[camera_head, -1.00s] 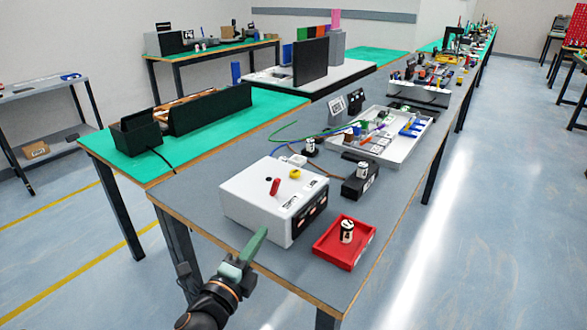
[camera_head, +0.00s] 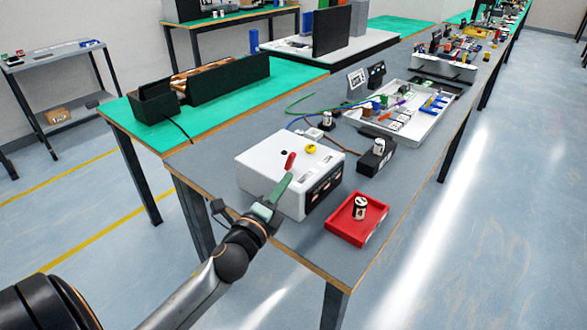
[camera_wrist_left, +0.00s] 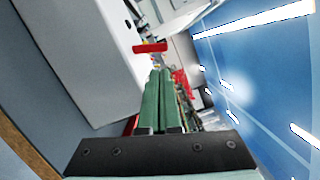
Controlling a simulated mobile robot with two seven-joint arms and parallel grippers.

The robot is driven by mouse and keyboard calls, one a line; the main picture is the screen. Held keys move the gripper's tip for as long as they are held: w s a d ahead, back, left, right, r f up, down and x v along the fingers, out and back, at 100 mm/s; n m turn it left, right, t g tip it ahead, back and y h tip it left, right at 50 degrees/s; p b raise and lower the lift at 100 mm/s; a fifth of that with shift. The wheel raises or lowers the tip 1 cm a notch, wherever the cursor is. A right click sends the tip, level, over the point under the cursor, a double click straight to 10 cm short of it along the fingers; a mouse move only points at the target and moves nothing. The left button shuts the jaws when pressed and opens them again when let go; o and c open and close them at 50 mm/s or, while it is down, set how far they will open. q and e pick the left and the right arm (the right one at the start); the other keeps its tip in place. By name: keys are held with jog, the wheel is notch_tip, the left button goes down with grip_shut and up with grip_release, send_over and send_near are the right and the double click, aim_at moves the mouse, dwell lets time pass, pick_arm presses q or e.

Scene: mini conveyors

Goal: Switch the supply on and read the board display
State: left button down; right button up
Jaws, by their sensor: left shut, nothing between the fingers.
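The supply is a white box (camera_head: 262,167) on the grey table. On its top are a red lever (camera_head: 290,161), a yellow knob (camera_head: 310,149) and a small dark hole. My left gripper (camera_head: 283,186) is shut and empty, its green fingers at the box's near side, just below the red lever in the picture. In the left wrist view the shut fingers (camera_wrist_left: 157,98) point toward the red lever (camera_wrist_left: 150,47), with a gap between them. A white tray (camera_head: 402,143) holds a board with coloured parts and wires; no reading is legible. My right gripper is out of view.
A red tray (camera_head: 343,231) with a small labelled cylinder (camera_head: 360,207) stands right of the box. A black block (camera_head: 366,166) with another cylinder sits behind it. Wires run from the box toward the white tray. Grey table (camera_head: 215,150) is bare left of the box.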

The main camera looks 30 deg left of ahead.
aim_at(294, 180)
pick_arm(q)
jog(key=shift+w+a+r, duration=0.1)
jog(key=shift+w+a, duration=0.1)
jog(key=shift+w, duration=1)
jog(key=shift+w+a+r, duration=0.1)
jog(key=shift+w+a, duration=0.05)
jog(key=shift+w, duration=1.05)
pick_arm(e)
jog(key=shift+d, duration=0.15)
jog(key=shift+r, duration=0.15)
pick_arm(q)
jog(key=shift+a+r+n+p, duration=0.15)
jog(key=shift+n+p, duration=0.15)
jog(key=shift+p, duration=0.25)
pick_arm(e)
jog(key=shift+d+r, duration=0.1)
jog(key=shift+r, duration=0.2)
pick_arm(q)
jog(key=shift+n+p, duration=0.3)
jog(key=shift+p, duration=0.05)
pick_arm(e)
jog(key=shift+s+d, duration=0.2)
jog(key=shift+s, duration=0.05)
pick_arm(q)
jog(key=shift+r, duration=0.1)
